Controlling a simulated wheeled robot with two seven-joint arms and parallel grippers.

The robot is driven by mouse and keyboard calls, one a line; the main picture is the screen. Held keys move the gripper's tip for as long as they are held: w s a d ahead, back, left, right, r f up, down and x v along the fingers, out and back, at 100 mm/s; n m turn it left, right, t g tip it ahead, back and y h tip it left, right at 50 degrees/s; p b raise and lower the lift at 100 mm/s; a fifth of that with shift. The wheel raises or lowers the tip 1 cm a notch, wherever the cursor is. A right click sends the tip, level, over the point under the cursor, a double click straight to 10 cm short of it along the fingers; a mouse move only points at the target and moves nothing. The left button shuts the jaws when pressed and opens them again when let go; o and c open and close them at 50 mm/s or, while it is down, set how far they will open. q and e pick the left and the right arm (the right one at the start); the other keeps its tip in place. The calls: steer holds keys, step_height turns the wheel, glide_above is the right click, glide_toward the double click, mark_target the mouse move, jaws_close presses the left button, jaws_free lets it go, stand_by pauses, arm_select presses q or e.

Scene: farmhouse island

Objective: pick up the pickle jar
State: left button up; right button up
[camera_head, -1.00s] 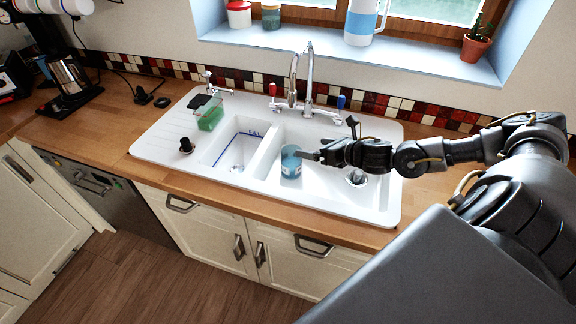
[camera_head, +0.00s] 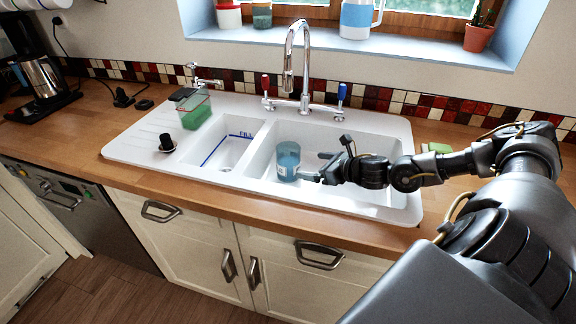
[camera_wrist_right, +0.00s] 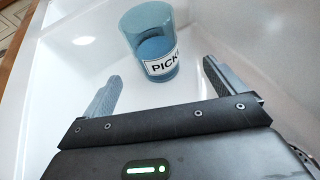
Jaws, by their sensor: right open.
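The pickle jar (camera_head: 288,160) is a blue, see-through cylinder with a white label, standing upright in the right basin of the white sink. In the right wrist view the jar (camera_wrist_right: 153,48) shows a label with the letters "PICK", partly cut off by its curve. My right gripper (camera_head: 322,167) is just right of the jar in the head view. In the wrist view the right gripper (camera_wrist_right: 160,82) is open, its two fingers apart and empty, with the jar ahead of the gap between them. My left gripper is not in view.
The white sink (camera_head: 130,148) has a divider left of the jar and a tall faucet (camera_head: 305,60) behind. A black plug (camera_head: 167,143) and a green soap container (camera_head: 194,108) stand on its left side. A green sponge (camera_head: 437,148) lies on the counter behind my right arm.

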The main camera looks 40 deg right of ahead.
mark_target(298, 164)
steer(key=shift+p+x, duration=0.3)
steer(key=shift+x, duration=1.7)
steer(key=shift+w+a, duration=0.15)
steer(key=shift+w, duration=0.05)
steer(key=p+x, duration=0.1)
steer(key=x, duration=0.1)
steer(key=p+x, duration=0.1)
steer(key=x, duration=0.1)
steer(key=shift+w+a+f, duration=0.1)
steer(key=shift+w+a, duration=0.05)
steer(key=shift+a, duration=0.15)
steer(key=shift+w+f, duration=0.15)
steer(key=shift+c, duration=0.5)
steer(key=c, duration=1.4)
